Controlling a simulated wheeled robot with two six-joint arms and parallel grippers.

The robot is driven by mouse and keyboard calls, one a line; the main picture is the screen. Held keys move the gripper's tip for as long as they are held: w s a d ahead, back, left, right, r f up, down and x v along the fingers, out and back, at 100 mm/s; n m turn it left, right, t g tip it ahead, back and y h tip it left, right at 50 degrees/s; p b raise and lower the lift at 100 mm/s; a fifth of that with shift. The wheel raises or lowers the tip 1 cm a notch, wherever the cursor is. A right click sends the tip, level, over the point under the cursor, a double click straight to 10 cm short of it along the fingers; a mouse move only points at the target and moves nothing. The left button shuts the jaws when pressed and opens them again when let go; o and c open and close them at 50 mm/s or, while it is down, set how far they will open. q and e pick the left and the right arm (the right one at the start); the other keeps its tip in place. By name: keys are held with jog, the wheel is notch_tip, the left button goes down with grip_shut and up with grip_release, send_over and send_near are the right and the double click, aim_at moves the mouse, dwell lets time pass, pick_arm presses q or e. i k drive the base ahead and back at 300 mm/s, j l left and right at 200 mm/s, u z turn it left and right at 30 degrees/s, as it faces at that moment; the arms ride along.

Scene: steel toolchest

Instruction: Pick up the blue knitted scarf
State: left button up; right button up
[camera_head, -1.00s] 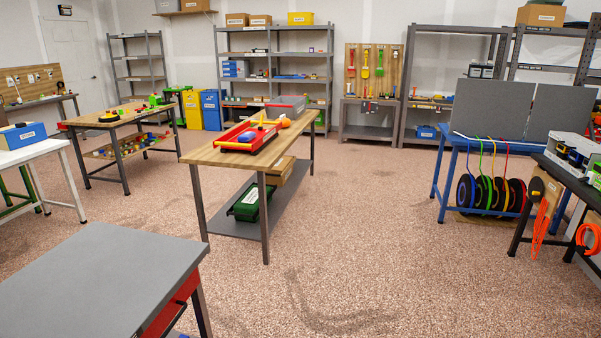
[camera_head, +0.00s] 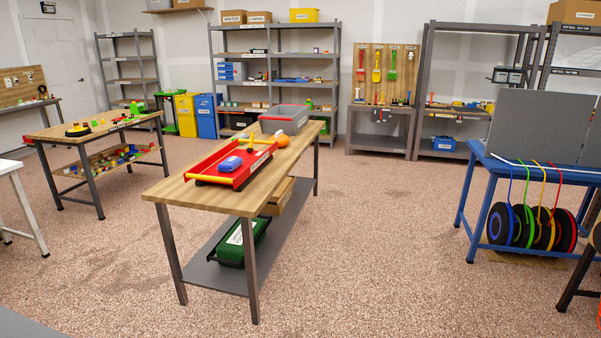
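I cannot make out a blue knitted scarf for certain in the head view. A small blue object (camera_head: 231,164) lies in the red tray (camera_head: 212,160) on the wooden-topped table (camera_head: 170,189) in the middle; it is too small to tell whether it is knitted. Neither of my grippers shows in the head view.
A grey box (camera_head: 283,118) stands at the table's far end; a green case (camera_head: 239,243) lies on its lower shelf. A blue table (camera_head: 500,172) with coloured reels stands right. A grey surface (camera_head: 22,324) edges in at bottom left. The floor (camera_head: 380,240) between tables is clear.

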aim_at(232, 163)
jog(key=i+u, duration=0.15)
jog(key=i, duration=0.4)
jog(key=i+l+u, duration=0.15)
jog(key=i, duration=0.45)
jog(key=i+l+u, duration=0.15)
jog(key=i, duration=0.4)
jog(key=l, duration=0.1)
